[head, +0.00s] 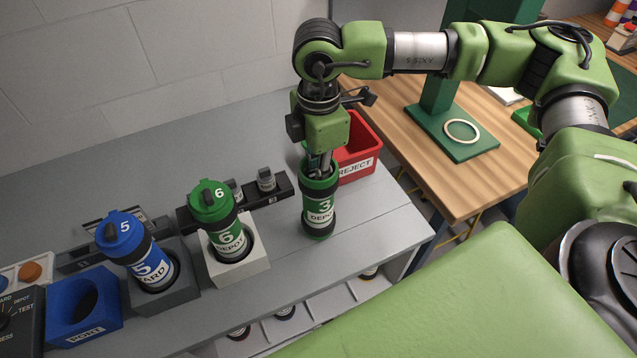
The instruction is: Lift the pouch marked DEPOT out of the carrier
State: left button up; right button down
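A green carrier (319,190) with black bands and a white label reading 3 and DEPOT stands upright near the right end of the grey bench. My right gripper (319,163) points down at its top end, with the fingertips at or inside the mouth. The fingertips are partly hidden there, so I cannot tell whether they are open or shut. No pouch can be made out; the inside of the carrier is hidden from this view. My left gripper is not in view.
A red REJECT bin (359,147) stands just behind the carrier. To the left are a green number 6 DEPOT carrier (226,230) and a blue number 5 carrier (140,252) in holders, and a blue PORT block (84,306). A wooden table (455,185) lies beyond a gap.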

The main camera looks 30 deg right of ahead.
jog(key=shift+r, duration=0.15)
notch_tip(320, 180, up, 18)
jog(key=b, duration=0.3)
dwell(0.5)
notch_tip(320, 180, up, 13)
jog(key=p, duration=1.1)
jog(key=shift+f, duration=0.2)
